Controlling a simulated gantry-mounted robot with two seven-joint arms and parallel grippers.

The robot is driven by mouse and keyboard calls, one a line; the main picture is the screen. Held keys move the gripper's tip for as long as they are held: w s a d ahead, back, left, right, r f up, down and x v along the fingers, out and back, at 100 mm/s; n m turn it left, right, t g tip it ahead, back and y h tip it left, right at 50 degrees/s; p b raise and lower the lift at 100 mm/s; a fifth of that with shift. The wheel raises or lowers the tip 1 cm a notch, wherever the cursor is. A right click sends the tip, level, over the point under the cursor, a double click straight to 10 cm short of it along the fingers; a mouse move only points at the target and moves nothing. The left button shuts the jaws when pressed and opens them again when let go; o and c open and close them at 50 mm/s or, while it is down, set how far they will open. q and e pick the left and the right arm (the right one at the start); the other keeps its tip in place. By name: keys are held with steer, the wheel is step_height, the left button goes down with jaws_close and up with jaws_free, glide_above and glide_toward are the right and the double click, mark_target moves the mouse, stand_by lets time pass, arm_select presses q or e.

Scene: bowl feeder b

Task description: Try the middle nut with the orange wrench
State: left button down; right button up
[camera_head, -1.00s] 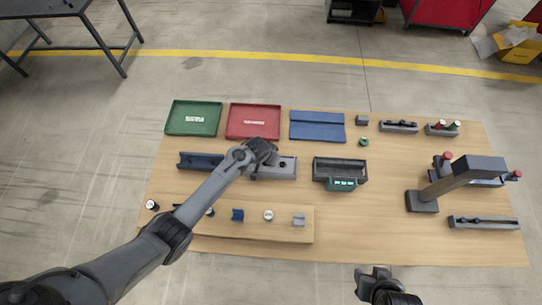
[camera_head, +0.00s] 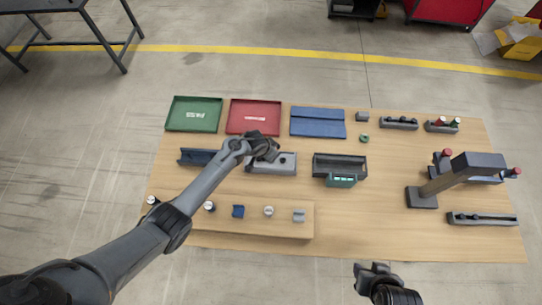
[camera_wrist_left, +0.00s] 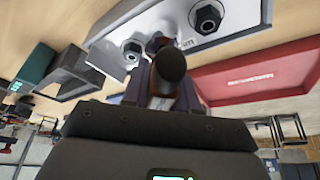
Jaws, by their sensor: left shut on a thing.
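My left gripper (camera_head: 266,151) is over the grey nut block (camera_head: 285,168), behind the middle of the table. In the left wrist view it is shut on a dark, round-ended tool (camera_wrist_left: 171,66); a brownish part shows below that end. In that view the block (camera_wrist_left: 105,45) carries one hex nut (camera_wrist_left: 207,16) and another nut (camera_wrist_left: 131,49). The tool's end is close to the block between them; contact cannot be told. My right gripper (camera_head: 374,275) is at the front edge, away from the block; its jaws are unclear.
A green tray (camera_head: 194,126) and a red tray (camera_head: 254,130) lie behind the block. A dark bin (camera_head: 340,160) stands to its right. A wooden board (camera_head: 255,231) with several small parts lies in front. A grey angled stand (camera_head: 422,197) is at right. The front right-centre is clear.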

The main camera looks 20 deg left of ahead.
arm_select(q)
steer(key=shift+n+y, duration=0.3)
steer(key=shift+n, duration=0.4)
steer(key=shift+n+p, duration=0.45)
steer(key=shift+n, duration=0.25)
steer(key=shift+a+r, duration=0.1)
steer(key=shift+r, duration=0.05)
steer(key=shift+r+p, duration=2.35)
steer(key=shift+p, duration=0.1)
